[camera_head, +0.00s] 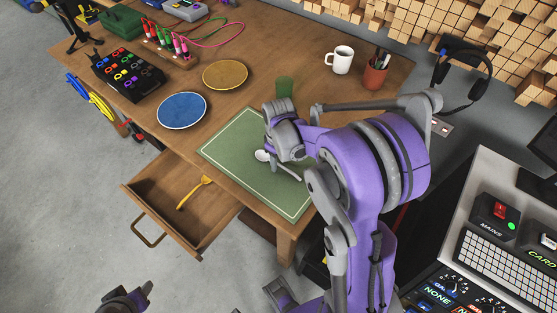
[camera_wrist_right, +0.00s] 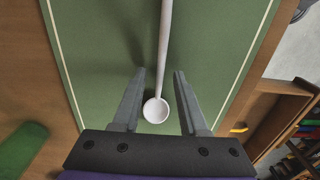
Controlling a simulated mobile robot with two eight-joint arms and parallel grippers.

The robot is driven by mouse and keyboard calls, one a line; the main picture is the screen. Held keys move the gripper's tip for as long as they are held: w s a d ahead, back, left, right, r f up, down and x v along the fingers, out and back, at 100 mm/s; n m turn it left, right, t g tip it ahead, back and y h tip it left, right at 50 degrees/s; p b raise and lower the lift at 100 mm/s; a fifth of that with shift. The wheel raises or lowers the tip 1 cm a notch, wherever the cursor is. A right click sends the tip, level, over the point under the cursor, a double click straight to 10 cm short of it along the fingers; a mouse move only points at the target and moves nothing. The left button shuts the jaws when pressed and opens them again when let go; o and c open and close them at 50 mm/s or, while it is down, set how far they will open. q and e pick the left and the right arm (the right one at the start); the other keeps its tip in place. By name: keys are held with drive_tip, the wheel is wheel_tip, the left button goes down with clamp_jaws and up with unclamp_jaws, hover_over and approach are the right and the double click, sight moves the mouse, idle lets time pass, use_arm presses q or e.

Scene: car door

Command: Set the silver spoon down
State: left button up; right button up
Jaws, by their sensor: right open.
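The silver spoon (camera_head: 261,155) lies on the green placemat (camera_head: 233,151) with a pale border, on the wooden table. Its handle runs to the lower right and is partly covered by my right gripper (camera_head: 275,148). In the right wrist view the spoon's bowl (camera_wrist_right: 155,110) sits between the two spread fingers of my right gripper (camera_wrist_right: 159,72), with a gap on either side. Its handle runs up the picture, past the fingertips. The right gripper is open. My left gripper (camera_head: 136,297) is at the bottom left of the head view, away from the table; its jaws are unclear.
An open drawer (camera_head: 150,205) holds a yellow fork (camera_head: 195,192). A blue plate (camera_head: 182,110), a yellow plate (camera_head: 225,74) and a green cup (camera_head: 284,87) stand near the mat. A white mug (camera_head: 341,60) and a pen pot (camera_head: 375,73) are further back.

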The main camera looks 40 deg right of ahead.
wheel_tip(320, 180, up, 12)
drive_tip(key=f+p, duration=0.1)
use_arm(q)
drive_tip(key=shift+w+r, duration=0.25)
drive_tip(key=shift+r, duration=0.65)
use_arm(e)
drive_tip(key=s+a+m+t, duration=0.3)
drive_tip(key=s+a+t, duration=0.2)
drive_tip(key=s+a, duration=0.8)
drive_tip(key=shift+a+r, duration=0.15)
